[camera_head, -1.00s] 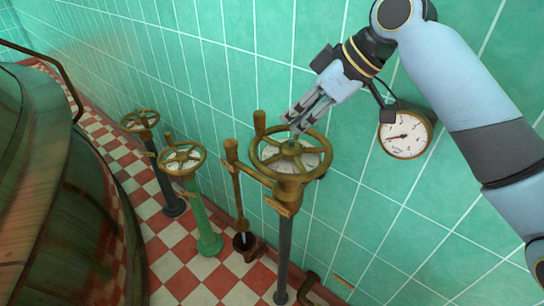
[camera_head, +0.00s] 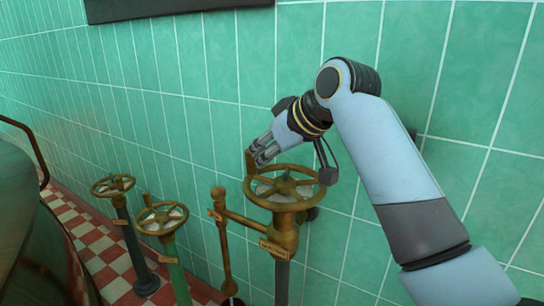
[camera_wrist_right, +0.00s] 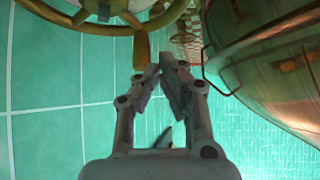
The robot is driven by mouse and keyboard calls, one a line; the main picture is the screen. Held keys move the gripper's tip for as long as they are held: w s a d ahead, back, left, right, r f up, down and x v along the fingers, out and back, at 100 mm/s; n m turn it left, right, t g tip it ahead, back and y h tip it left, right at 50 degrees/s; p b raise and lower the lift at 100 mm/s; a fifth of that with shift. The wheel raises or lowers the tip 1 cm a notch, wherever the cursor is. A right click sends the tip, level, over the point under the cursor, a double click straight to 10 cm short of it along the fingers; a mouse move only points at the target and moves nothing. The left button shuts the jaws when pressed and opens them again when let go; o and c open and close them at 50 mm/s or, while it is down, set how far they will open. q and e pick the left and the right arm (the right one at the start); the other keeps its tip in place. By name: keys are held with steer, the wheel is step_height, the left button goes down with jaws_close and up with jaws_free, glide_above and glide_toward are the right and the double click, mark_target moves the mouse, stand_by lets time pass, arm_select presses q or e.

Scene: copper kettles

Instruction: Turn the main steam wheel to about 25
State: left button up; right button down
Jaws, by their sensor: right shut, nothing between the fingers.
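The nearest brass handwheel (camera_head: 312,197) sits on a dark post at centre, with a pale dial under its spokes. Its plate (camera_head: 276,249) is too small to read. An upright brass knob (camera_head: 250,163) stands on the rim at the left. My right gripper (camera_head: 259,158) is shut and empty beside the knob, above the rim. In the right wrist view its fingertips (camera_wrist_right: 163,68) meet next to the knob (camera_wrist_right: 141,50), and part of the wheel (camera_wrist_right: 88,26) crosses the top. Contact with the knob is unclear. My left gripper is out of view.
Two smaller handwheels stand to the left, one on a green post (camera_head: 160,219) and one on a dark post (camera_head: 113,187). The green tiled wall (camera_head: 220,60) is close behind. A copper kettle (camera_head: 30,250) fills the lower left.

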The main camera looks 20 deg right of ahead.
mark_target(250, 182)
steer(key=b+x, duration=0.1)
steer(key=x, duration=0.5)
steer(key=shift+f, duration=0.1)
steer(key=s, duration=0.1)
steer(key=s+d+f, duration=0.1)
steer(key=s, duration=0.1)
steer(key=shift+d+f, duration=0.1)
steer(key=shift+d, duration=0.15)
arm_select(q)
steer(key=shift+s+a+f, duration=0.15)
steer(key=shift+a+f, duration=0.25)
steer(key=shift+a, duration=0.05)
arm_select(e)
steer(key=shift+s+d+f, duration=0.1)
steer(key=shift+s+f, duration=0.1)
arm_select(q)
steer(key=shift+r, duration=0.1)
arm_select(e)
steer(key=s+p, duration=0.1)
steer(key=p, duration=0.2)
steer(key=shift+d+r, duration=0.1)
steer(key=shift+d, duration=0.1)
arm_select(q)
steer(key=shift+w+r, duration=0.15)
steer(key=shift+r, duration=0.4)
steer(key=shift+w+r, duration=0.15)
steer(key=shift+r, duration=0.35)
arm_select(e)
steer(key=shift+s+f, duration=0.1)
steer(key=shift+f, duration=0.2)
